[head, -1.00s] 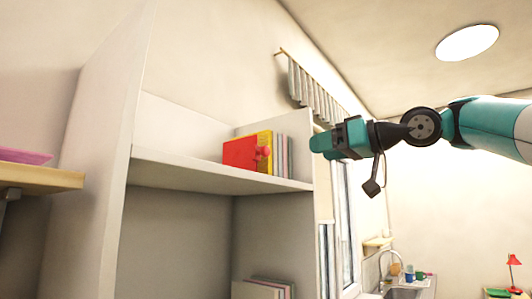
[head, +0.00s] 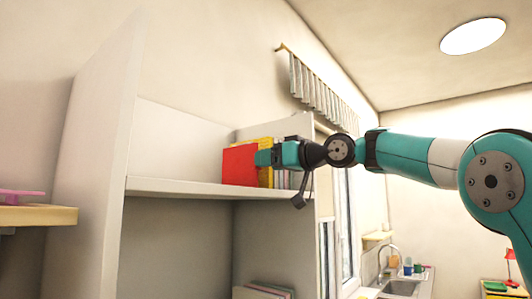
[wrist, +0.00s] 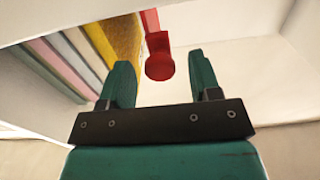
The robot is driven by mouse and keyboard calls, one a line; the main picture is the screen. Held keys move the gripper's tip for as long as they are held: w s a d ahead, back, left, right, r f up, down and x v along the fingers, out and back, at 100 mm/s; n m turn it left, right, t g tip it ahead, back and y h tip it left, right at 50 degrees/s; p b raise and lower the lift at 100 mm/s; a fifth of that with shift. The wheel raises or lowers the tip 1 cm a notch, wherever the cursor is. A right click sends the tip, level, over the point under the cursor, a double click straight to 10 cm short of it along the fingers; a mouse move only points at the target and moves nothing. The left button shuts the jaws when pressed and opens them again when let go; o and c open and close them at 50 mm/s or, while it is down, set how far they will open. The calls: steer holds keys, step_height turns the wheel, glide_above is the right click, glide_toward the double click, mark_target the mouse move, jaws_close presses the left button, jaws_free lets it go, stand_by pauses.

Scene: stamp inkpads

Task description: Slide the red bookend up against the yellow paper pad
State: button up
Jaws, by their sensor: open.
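The red bookend (head: 239,166) stands upright on the upper shelf in the head view. Its round red knob (wrist: 160,66) shows in the wrist view between my gripper's two fingers. The yellow paper pad (head: 265,178) stands just right of it and is partly hidden by my gripper. In the wrist view the yellow pad (wrist: 123,40) is just left of the bookend; I cannot tell whether they touch. My gripper (head: 262,158) is in front of the bookend and pad. It is open, with its fingers (wrist: 160,62) apart on either side of the knob; contact is not clear.
Several books (wrist: 62,60) stand in a row beyond the pad, on its side away from the bookend. The shelf board (head: 180,188) is clear left of the bookend. A tall side panel (head: 100,130) closes the left end. More books (head: 265,291) stand below.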

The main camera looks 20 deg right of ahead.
steer(key=shift+x, duration=0.8)
jaws_close()
steer(key=shift+w+d+r+p, duration=0.1)
steer(key=shift+w+d+p, duration=0.55)
steer(key=shift+d, duration=0.2)
steer(key=shift+w+d+p, duration=0.5)
steer(key=shift+d+p, duration=0.1)
steer(key=shift+d, duration=0.2)
jaws_free()
steer(key=shift+s+a, duration=0.1)
steer(key=shift+s, duration=0.05)
